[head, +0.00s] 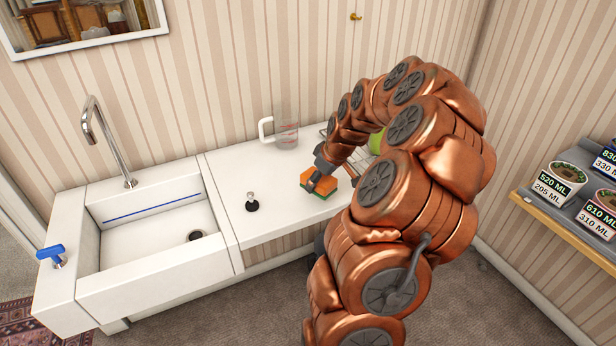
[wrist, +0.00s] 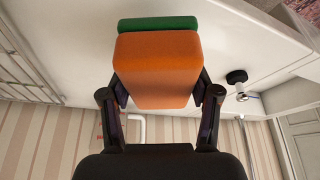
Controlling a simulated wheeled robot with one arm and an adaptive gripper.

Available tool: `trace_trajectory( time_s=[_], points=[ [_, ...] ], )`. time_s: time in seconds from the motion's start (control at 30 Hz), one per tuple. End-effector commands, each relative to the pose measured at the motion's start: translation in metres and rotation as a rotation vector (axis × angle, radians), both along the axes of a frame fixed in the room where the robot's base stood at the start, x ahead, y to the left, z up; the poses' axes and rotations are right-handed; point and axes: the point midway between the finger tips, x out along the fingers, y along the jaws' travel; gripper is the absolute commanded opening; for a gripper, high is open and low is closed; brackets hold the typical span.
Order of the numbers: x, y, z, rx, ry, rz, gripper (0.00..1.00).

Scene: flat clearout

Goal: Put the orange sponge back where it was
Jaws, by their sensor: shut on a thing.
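The orange sponge (head: 318,183) has a green layer on one face. It is at the right part of the white counter, at or just above its top; I cannot tell whether it touches. In the wrist view the sponge (wrist: 158,68) fills the upper middle, with the green layer along its far edge. My gripper (head: 317,178) is shut on the sponge, with one finger on each side of it in the wrist view (wrist: 160,98). My arm hides part of the counter behind the gripper.
A clear measuring jug (head: 286,130) stands at the back of the counter. A black stopper (head: 252,204) stands left of the sponge, beside the sink (head: 160,232). A wire rack (head: 362,155) and a green item (head: 376,142) are partly behind my arm. A shelf (head: 565,222) with labelled containers is at right.

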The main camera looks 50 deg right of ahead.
Motion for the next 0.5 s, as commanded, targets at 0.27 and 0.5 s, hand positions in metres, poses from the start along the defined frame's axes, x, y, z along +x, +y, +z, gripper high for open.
trace_trajectory(
  time_s=[0.27, 0.5],
  points=[
    [0.04, -0.01, -0.003, 0.001, 0.002, 0.002, 0.29],
    [0.055, -0.013, -0.005, 0.001, 0.001, 0.002, 0.29]
  ],
)
